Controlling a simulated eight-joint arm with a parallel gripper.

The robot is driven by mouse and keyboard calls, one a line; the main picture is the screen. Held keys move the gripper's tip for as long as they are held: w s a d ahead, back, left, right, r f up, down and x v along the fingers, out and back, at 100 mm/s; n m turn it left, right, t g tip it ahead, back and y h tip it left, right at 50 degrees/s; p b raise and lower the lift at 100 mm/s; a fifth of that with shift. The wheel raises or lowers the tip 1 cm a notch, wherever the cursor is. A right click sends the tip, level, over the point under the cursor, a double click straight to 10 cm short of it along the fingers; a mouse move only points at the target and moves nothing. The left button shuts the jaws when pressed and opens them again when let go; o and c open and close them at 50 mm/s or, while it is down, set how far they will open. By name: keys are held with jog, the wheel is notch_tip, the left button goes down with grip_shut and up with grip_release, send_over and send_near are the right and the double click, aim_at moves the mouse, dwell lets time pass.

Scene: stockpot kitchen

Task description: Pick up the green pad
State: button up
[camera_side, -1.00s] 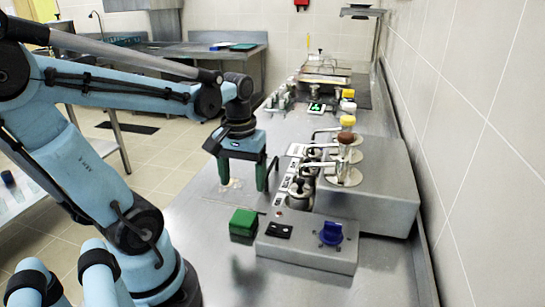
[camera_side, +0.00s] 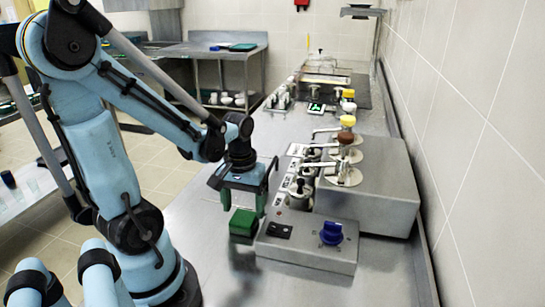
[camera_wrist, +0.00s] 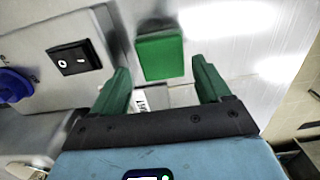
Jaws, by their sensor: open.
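The green pad (camera_side: 243,222) is a small green block on the steel counter, left of a grey control box. It also shows in the wrist view (camera_wrist: 160,57), just beyond and between my fingers. My gripper (camera_side: 243,208) has green fingers and stands above the pad in the side view. In the wrist view my gripper (camera_wrist: 162,82) is open, with nothing between its fingers. The pad's underside is hidden.
The grey control box (camera_side: 305,257) with a blue knob (camera_side: 331,232) and a black switch (camera_side: 279,230) stands close to the pad's right. A larger grey unit (camera_side: 385,190) with lidded pots is behind it. The counter (camera_side: 200,235) left of the pad is clear.

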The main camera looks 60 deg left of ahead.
aim_at(243, 217)
jog(key=shift+s+f, duration=0.15)
jog(key=shift+f, duration=1.95)
jog(key=shift+c, duration=0.2)
jog(key=c, duration=0.8)
jog(key=shift+c, duration=0.2)
jog(key=shift+r, duration=0.2)
jog(key=shift+r, duration=1.1)
jog(key=shift+d+r, duration=0.1)
jog(key=shift+r, duration=0.75)
jog(key=s+d+r, duration=0.1)
jog(key=d+r, duration=0.5)
jog(key=d, duration=0.5)
jog(key=shift+d+r, duration=0.15)
jog(key=shift+r, duration=0.2)
